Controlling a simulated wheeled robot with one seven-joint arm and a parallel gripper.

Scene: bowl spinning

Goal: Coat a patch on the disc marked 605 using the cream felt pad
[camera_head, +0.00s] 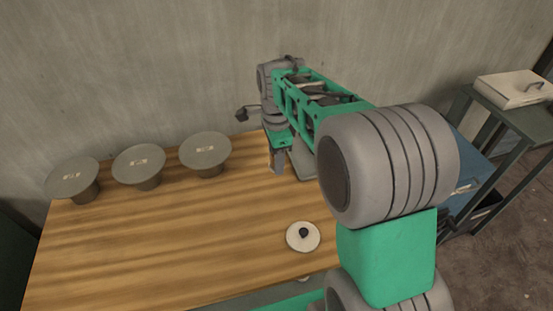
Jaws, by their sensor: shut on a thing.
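Three grey round discs on short pedestals stand in a row at the back left of the table: a left disc (72,186), a middle disc (138,174) and a right disc (205,163). Each has a small pale label on top, too small to read, so I cannot tell which is 605. A cream round pad (293,242) with a dark knob lies flat on the table at front right. My gripper (278,165) points down at the back right, right of the discs and apart from the pad. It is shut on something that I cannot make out.
A grey object (302,166) beside my gripper is mostly hidden by my arm. The wooden table (160,245) is clear in the middle and front left. A wall stands close behind. At right, a dark stand holds a pale box (510,90), with a blue cabinet (470,155) nearby.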

